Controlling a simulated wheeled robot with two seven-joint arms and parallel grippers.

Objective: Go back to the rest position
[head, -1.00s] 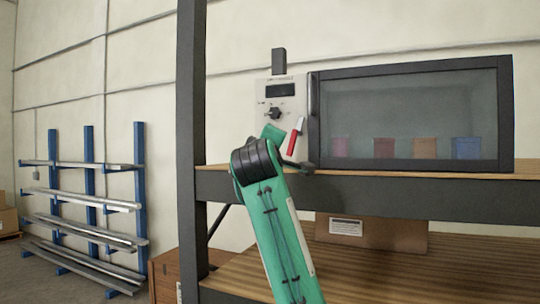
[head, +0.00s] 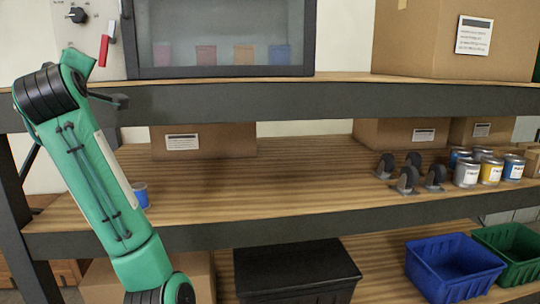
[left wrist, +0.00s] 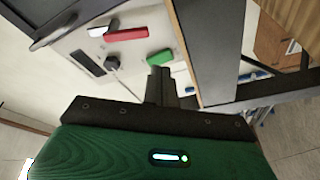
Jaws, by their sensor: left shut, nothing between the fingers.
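My left arm comes up from the bottom left of the head view. Its dark gripper (head: 120,101) is small there, in front of the shelf edge below the machine's panel. In the left wrist view the fingers (left wrist: 160,85) are shut and empty, in front of the control panel (left wrist: 140,65). A red switch (left wrist: 125,34) and a green switch (left wrist: 160,57) show past the fingertips; the fingers look apart from them. In the head view the panel (head: 92,12) has a black knob and the red switch (head: 104,52). My right gripper is not in view.
The glass-fronted cabinet (head: 224,72) stands on the upper shelf (head: 340,82), with several coloured objects behind its glass. The middle shelf holds boxes, casters (head: 408,180) and cans (head: 490,171). A blue bin (head: 455,265) and black box (head: 300,268) are below. Bare wood separates them.

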